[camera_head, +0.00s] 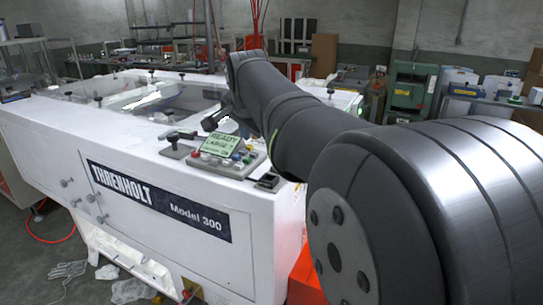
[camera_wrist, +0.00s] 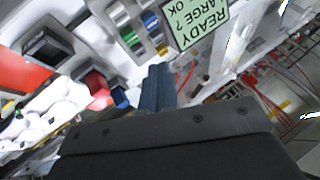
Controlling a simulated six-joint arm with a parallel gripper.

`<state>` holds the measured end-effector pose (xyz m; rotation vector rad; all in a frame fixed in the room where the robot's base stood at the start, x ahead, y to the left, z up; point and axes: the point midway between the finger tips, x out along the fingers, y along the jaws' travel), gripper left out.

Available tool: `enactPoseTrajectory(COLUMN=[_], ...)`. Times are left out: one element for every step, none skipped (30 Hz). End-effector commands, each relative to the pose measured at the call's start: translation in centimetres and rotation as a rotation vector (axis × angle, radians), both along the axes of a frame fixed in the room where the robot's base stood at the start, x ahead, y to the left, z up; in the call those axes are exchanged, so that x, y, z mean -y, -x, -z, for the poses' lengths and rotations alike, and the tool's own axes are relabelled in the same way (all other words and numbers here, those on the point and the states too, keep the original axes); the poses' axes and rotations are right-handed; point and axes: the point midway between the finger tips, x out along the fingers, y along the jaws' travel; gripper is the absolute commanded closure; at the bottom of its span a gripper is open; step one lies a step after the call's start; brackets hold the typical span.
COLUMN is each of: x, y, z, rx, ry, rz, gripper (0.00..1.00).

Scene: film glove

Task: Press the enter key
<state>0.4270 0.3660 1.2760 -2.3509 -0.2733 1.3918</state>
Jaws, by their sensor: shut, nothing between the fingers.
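The control panel (camera_head: 228,165) is on the white machine's top edge. Its green screen (camera_head: 219,143) reads READY, LARGE?, OK, and shows upside down in the wrist view (camera_wrist: 200,22). Small coloured keys sit by the screen, including a blue key (camera_wrist: 150,20) and a green key (camera_wrist: 118,13). No key label is readable, so I cannot tell which is enter. My gripper (camera_wrist: 159,72) is shut and empty, its fingertips pointing toward the panel just below the keys in the wrist view. I cannot tell whether they touch it.
A red button (camera_wrist: 97,86) and a black switch box (camera_wrist: 47,44) lie left of my fingers in the wrist view. A dark lever handle (camera_head: 182,134) stands left of the screen in the head view. The machine's open frame (camera_head: 130,90) extends behind the panel.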

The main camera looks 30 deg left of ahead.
Motion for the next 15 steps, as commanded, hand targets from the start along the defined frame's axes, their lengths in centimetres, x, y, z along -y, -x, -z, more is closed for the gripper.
enactPoseTrajectory(x=[0.0,0.1,0.0,0.0,0.0,0.0,0.0,0.0,0.0,0.0,0.0,0.0,0.0,0.0,0.0], y=[0.0,0.1,0.0,0.0,0.0,0.0,0.0,0.0,0.0,0.0,0.0,0.0,0.0,0.0,0.0], z=[0.8,1.1,1.6,1.9,2.2,2.6,2.8,3.0,3.2,3.3,3.4,3.5,3.6,3.6,3.6], rx=[-0.002,-0.001,-0.001,-0.001,-0.001,-0.001,-0.001,-0.001,-0.001,-0.001,-0.001,0.0,0.0,0.0,0.0], ry=[0.002,0.002,0.002,0.002,0.001,0.001,0.0,0.0,0.0,-0.001,-0.001,0.0,0.0,0.0,0.0], rz=[0.0,0.0,0.0,0.0,0.0,0.0,0.001,0.001,0.001,0.0,0.0,0.001,0.001,0.001,0.001], gripper=[1.0,1.0,1.0,1.0,1.0,1.0,1.0,1.0,1.0,1.0,1.0,1.0,1.0,1.0,1.0])
